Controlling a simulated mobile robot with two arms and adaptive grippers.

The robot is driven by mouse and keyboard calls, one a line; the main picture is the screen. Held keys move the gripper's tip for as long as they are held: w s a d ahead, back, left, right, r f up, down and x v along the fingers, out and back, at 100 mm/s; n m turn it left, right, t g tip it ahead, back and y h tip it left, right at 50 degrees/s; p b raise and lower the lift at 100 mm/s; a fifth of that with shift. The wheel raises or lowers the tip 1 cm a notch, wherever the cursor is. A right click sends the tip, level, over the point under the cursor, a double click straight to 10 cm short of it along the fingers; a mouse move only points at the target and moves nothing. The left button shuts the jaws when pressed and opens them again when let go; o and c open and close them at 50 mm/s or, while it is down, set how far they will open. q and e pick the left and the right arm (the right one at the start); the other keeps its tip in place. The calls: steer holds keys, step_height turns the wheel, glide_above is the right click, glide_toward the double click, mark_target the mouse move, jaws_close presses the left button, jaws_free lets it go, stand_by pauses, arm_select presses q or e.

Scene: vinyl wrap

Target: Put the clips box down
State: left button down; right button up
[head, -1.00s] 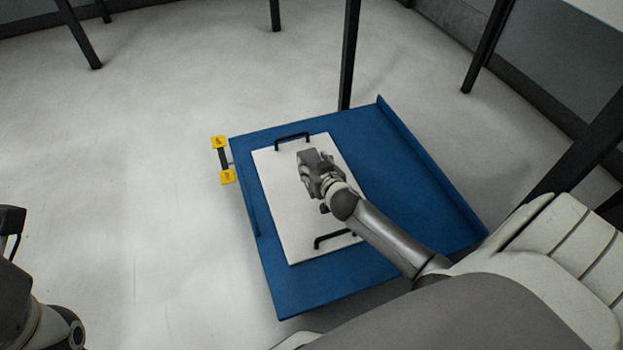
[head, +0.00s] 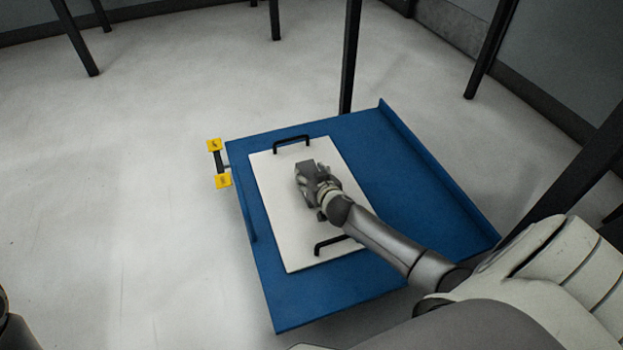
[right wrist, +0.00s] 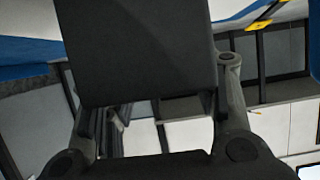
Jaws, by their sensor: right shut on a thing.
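The clips box (head: 306,170) is a small dark grey box. My right gripper (head: 311,181) is shut on it, over the white board (head: 275,215) with two black handles. In the right wrist view the dark box (right wrist: 138,48) fills the upper middle, between the two fingers. The head view does not show clearly whether the box touches the board or hangs above it. Only a sliver of my left arm shows at the lower left edge of the head view; its gripper is out of the picture.
The white board lies on a blue table (head: 415,215) with a raised rim on the right. A black bar with yellow ends (head: 215,145) sticks out at its left side. Black posts (head: 350,55) stand behind. Bare board lies around the box, and the blue surface to the right is clear.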

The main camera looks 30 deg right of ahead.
steer(key=shift+f, duration=0.15)
steer(key=o, duration=1.3)
steer(key=shift+o, duration=0.2)
